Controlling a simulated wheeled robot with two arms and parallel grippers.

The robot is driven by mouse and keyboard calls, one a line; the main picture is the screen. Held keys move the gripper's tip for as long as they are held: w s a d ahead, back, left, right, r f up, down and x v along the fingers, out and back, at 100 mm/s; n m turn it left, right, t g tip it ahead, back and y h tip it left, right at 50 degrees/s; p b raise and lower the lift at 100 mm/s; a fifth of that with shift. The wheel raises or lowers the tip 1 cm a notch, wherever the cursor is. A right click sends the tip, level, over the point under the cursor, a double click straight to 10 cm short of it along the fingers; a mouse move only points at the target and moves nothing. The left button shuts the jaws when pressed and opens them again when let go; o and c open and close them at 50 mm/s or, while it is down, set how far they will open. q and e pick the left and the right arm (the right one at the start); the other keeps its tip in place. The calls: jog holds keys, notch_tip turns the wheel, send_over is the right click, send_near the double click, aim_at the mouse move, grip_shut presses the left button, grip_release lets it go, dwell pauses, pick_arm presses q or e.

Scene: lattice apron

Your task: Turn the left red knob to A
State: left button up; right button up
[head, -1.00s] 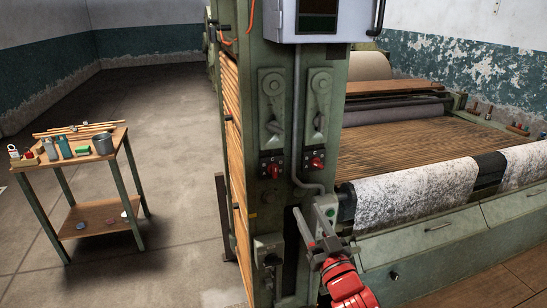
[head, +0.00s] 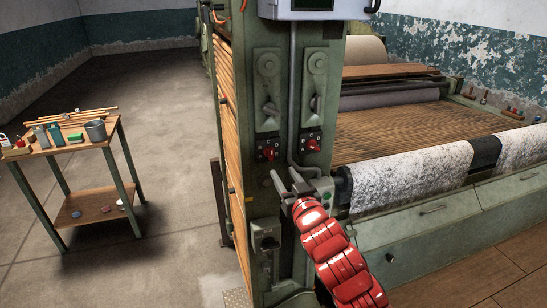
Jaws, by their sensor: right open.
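The left red knob (head: 268,153) sits on a small dark plate low on the front of the green machine column. The right red knob (head: 312,145) sits on a similar plate beside it, across a grey conduit. The letters around the knobs are too small to read. My right gripper (head: 284,176) is open and empty, just below the two plates. Its fingers point up toward the left knob, with a small gap in the picture; I cannot tell its distance from the panel. My left gripper is out of view.
A wooden table (head: 62,150) with tools stands left, with bare floor between.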

aim_at(272, 155)
jog(key=p+x, duration=0.2)
jog(key=x, duration=0.6)
jog(key=shift+w+p, duration=0.1)
jog(key=shift+p, duration=0.2)
jog(key=shift+w+a, duration=0.25)
jog(key=shift+w, duration=0.4)
jog(key=shift+f, duration=0.1)
grip_shut()
